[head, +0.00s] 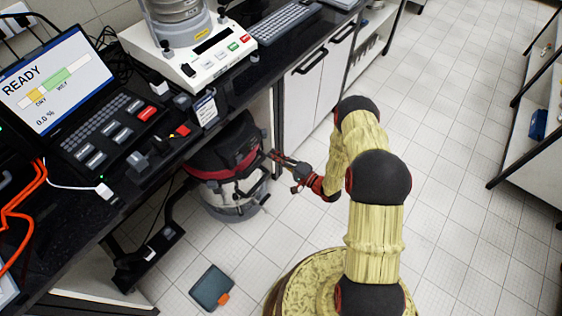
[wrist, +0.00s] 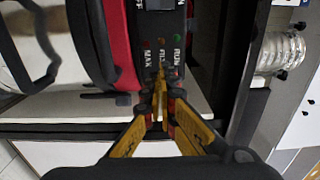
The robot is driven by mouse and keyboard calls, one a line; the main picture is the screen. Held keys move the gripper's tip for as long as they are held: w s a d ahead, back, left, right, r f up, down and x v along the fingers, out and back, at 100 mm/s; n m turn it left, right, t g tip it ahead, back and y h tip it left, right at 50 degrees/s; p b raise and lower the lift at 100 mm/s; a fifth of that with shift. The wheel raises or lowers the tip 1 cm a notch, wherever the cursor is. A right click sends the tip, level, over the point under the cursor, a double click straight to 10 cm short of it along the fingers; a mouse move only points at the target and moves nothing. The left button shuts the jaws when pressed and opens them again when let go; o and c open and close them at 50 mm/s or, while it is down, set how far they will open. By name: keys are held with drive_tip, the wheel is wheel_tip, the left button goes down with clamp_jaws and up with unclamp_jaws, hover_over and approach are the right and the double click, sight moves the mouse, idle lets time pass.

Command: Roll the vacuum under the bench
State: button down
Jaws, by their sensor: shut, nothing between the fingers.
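The vacuum (head: 227,163) has a black and red top over a light drum. It stands on the tiled floor, partly under the edge of the black bench (head: 85,190), which hides part of it. In the wrist view, its red band (wrist: 102,45) and a black panel with MAX and RUN marks fill the upper middle. My gripper (head: 273,157) is shut and empty, with its fingertips at the vacuum's right side. In the wrist view, the fingertips (wrist: 161,80) meet right at the marked panel; I cannot tell if they touch it.
A sieve shaker (head: 190,50), a device with a READY screen (head: 55,80) and a keyboard stand on the bench. White cabinets (head: 310,90) are right of the vacuum. A dark flat object (head: 211,288) lies on the floor in front. The floor at right is clear up to a shelf.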

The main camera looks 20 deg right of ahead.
sight(254, 143)
drive_tip(key=b+x, duration=0.1)
drive_tip(key=x, duration=0.6)
drive_tip(key=shift+w+a+b, duration=0.2)
drive_tip(key=shift+w+b, duration=0.05)
drive_tip(key=shift+b, duration=0.15)
drive_tip(key=b+x, duration=0.3)
drive_tip(key=x, duration=1.1)
drive_tip(key=shift+a+f, duration=0.1)
drive_tip(key=shift+f, duration=0.1)
drive_tip(key=shift+w+r, duration=0.2)
drive_tip(key=shift+r, duration=0.05)
